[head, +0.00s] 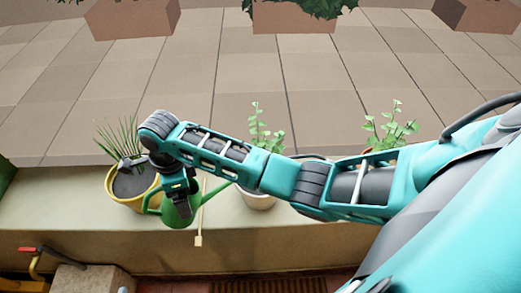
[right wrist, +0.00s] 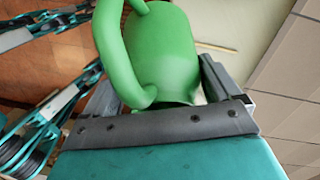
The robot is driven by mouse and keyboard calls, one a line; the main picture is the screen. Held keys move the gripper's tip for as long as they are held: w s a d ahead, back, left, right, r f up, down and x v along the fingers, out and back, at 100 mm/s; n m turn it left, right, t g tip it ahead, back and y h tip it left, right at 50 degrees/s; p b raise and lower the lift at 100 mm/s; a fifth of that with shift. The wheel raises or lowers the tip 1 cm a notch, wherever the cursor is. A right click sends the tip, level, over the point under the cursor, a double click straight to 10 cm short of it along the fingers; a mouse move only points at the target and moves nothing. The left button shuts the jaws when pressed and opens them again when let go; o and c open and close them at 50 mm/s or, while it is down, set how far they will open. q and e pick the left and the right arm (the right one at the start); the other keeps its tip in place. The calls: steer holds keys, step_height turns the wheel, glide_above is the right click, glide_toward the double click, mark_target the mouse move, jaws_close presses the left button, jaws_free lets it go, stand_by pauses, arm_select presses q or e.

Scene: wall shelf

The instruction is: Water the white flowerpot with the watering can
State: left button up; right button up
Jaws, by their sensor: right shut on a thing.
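The green watering can (head: 179,213) is in my right gripper (head: 178,192) at the front of the ledge, just right of the yellow pot. The right wrist view shows the can's green body (right wrist: 162,50) and looped handle between the fingers of the gripper (right wrist: 165,95). The white flowerpot (head: 258,201) holds a leafy green plant (head: 267,128) and stands on the ledge to the right of the can. My right forearm crosses in front of its upper part and hides its rim. My left gripper is not in view.
A yellow pot (head: 133,201) with a spiky plant stands at the left of the ledge (head: 310,232). A thin pale stick (head: 198,240) hangs over the front edge. A red-handled tap (head: 28,250) is lower left.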

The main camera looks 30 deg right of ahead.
steer(key=a+f+h+b, duration=0.1)
steer(key=a+f, duration=0.1)
steer(key=f, duration=0.1)
steer(key=shift+w+a+h, duration=0.1)
steer(key=shift+a+h, duration=0.15)
steer(key=shift+h, duration=0.15)
steer(key=shift+r, duration=0.1)
steer(key=shift+a+f+h+b, duration=0.15)
steer(key=shift+f+h+b, duration=0.15)
steer(key=shift+f+h, duration=0.15)
steer(key=f+b, duration=0.1)
steer(key=a+f+h+b, duration=0.1)
steer(key=f+b, duration=0.1)
steer(key=shift+w+a+h, duration=0.1)
steer(key=shift+a+h, duration=0.1)
steer(key=shift+h, duration=0.05)
steer(key=shift+a+f+h+b, duration=0.2)
steer(key=shift+f+h+b, duration=0.1)
steer(key=shift+b, duration=0.55)
steer(key=shift+f+b, duration=0.15)
steer(key=shift+b, duration=0.15)
steer(key=shift+a+h, duration=0.1)
steer(key=shift+h, duration=0.2)
